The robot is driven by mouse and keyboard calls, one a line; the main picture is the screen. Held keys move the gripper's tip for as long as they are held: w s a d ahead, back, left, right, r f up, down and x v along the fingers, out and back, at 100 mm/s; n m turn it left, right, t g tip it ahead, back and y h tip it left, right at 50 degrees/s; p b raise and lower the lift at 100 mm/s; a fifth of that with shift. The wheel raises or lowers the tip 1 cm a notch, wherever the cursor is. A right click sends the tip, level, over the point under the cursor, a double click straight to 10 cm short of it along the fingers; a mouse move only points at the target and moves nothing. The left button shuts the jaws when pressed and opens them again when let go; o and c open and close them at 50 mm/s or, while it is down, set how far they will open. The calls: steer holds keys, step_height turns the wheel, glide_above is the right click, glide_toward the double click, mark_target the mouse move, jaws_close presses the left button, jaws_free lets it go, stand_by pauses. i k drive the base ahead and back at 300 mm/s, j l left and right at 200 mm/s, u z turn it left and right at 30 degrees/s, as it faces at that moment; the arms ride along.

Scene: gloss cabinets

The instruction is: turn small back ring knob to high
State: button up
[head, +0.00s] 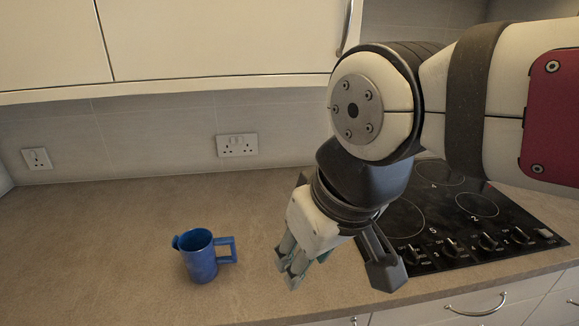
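The black hob (446,213) is set in the worktop at the right of the head view. A row of several dark knobs (450,248) runs along its front edge, with small white markings too fine to read fully. One back ring (438,172) shows behind my arm; a smaller ring (477,204) marked 2 lies at the right. My arm hides part of the hob's left and back. I cannot tell which knob belongs to the small back ring. My gripper (338,277) hangs left of the knobs, in front of the hob's left side. Its fingers are apart, with nothing between them.
A blue mug (200,256) stands upright on the worktop (110,250), left of my gripper. White wall cabinets (210,40) hang above. Wall sockets (237,145) are on the tiles. Drawers with a metal handle (477,305) are below the hob. The worktop's left is clear.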

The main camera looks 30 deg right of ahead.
mark_target(450, 250)
steer(key=z, duration=1.7)
steer(key=k+l+z, duration=0.1)
steer(key=z, duration=0.15)
